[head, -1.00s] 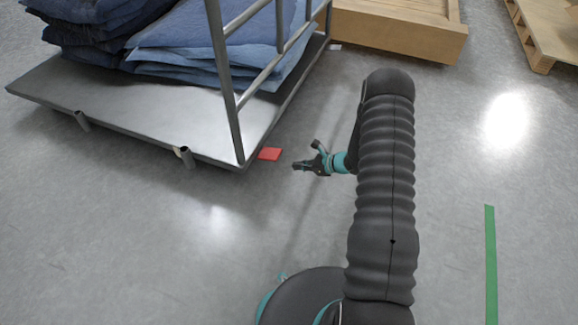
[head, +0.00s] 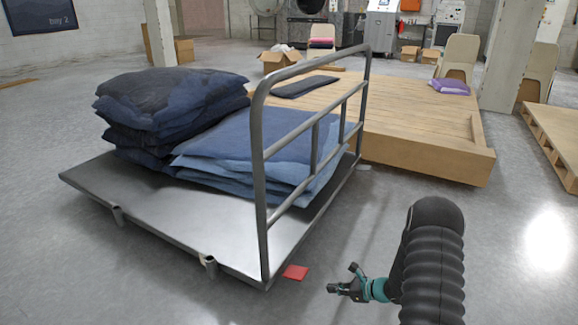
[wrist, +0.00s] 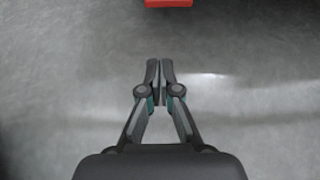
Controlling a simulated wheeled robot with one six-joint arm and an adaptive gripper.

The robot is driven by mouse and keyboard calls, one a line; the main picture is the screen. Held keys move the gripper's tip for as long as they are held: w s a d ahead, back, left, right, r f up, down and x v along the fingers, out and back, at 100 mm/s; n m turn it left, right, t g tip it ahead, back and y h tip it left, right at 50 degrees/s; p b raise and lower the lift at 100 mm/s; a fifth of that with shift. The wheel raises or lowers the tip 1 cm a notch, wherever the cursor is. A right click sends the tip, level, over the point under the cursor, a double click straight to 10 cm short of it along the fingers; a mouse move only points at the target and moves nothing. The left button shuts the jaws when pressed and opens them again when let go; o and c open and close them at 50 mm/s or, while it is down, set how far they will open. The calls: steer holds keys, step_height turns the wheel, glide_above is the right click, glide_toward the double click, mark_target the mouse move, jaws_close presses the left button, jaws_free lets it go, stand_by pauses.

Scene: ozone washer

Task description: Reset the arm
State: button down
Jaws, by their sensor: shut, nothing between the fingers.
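My gripper (head: 338,289) is at the lower right of the head view, at the end of my dark ribbed arm. It is to the right of the cart's front corner and apart from it. In the wrist view my gripper (wrist: 160,64) has its two fingers together with nothing between them. Grey floor lies beyond the fingertips. A small red patch (head: 296,272) lies on the floor by the cart corner, left of my gripper. It also shows at the top edge of the wrist view (wrist: 168,3), partly cut off.
A metal cart (head: 165,215) with a rail (head: 262,190) carries dark (head: 165,100) and lighter blue (head: 255,145) folded denim stacks. A low wooden platform (head: 420,125) stands behind it, and a pallet (head: 555,140) at right.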

steer(key=s+a+r+n+g, duration=0.2)
steer(key=s+n+g, duration=0.15)
steer(key=s, duration=0.25)
steer(key=s+a+r+n+g, duration=0.1)
steer(key=s+r+n+g, duration=0.1)
steer(key=s+n+g, duration=0.3)
steer(key=s+r+n+t+h+p, duration=0.2)
steer(key=s+r+n, duration=0.3)
steer(key=r, duration=1)
steer(key=s+a+r+n+t+h+p, duration=0.1)
steer(key=s+r+n+t+h+p, duration=0.1)
steer(key=s+r, duration=0.8)
steer(key=s+a+r+n+t+h+p, duration=0.1)
steer(key=s+r+n+h, duration=0.5)
steer(key=r, duration=1.3)
steer(key=s+n+t+p, duration=0.1)
steer(key=s+n+t, duration=0.1)
steer(key=n, duration=0.1)
steer(key=shift+r+p, duration=0.35)
